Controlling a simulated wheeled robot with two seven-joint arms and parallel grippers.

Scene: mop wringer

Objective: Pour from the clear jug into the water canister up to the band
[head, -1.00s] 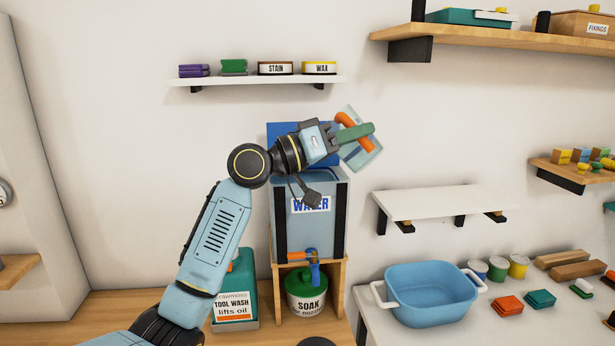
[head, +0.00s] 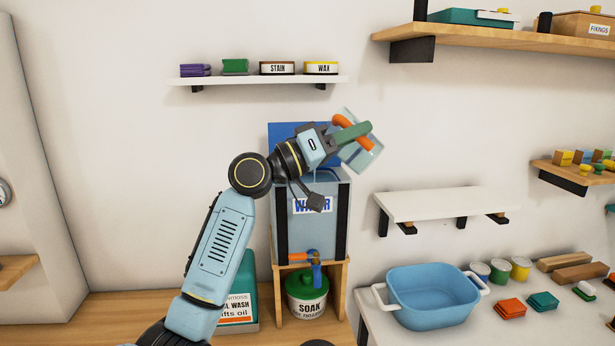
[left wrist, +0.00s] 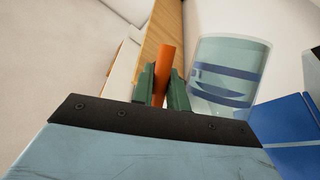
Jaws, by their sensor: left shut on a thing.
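In the left wrist view the jug (left wrist: 228,75) shows clear walls with dark blue bands. My left gripper (head: 352,134) is shut on the orange handle; its green fingers close on it in the left wrist view (left wrist: 162,88). The water canister (head: 333,228), with a WATER label and black side straps, stands on a wooden stand, its blue lid (head: 282,130) raised behind. My wrist covers part of its top. No stream is visible, and the level cannot be told. My right gripper is not in view.
A green SOAK container (head: 307,292) sits inside the wooden stand (head: 339,290), below the canister's tap. A blue tub (head: 430,297) and an empty white shelf (head: 440,204) are right. A small-item shelf (head: 260,79) hangs above.

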